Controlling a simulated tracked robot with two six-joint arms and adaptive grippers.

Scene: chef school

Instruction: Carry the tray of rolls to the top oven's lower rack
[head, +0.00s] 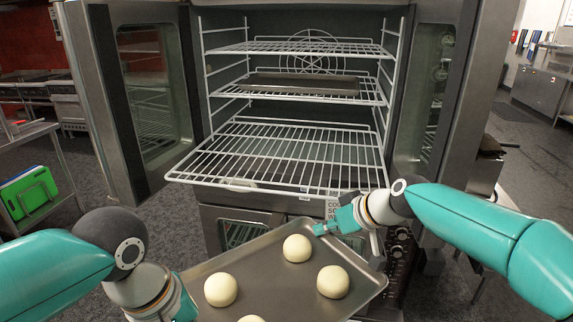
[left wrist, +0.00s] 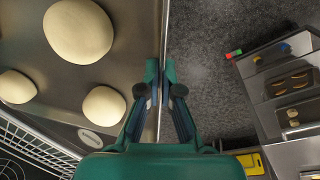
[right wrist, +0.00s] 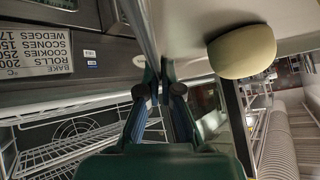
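The metal tray (head: 270,268) holds several pale round rolls (head: 297,248) and hangs in front of the oven, below the level of the lower rack. My left gripper (left wrist: 160,85) is shut on the tray's left edge; in the head view its fingers (head: 186,308) are partly cut off at the bottom. My right gripper (head: 322,229) is shut on the tray's right side; the right wrist view (right wrist: 153,75) shows its fingers on the rim. The top oven (head: 228,75) stands open. Its lower rack (head: 270,155) is empty and slid out toward me.
A dark tray (head: 300,84) lies on the rack above; the top rack (head: 300,47) is empty. Open oven doors stand left (head: 135,95) and right (head: 440,90). A label (right wrist: 40,50) lists rolls 200. A shut lower oven (head: 240,228) is behind the tray.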

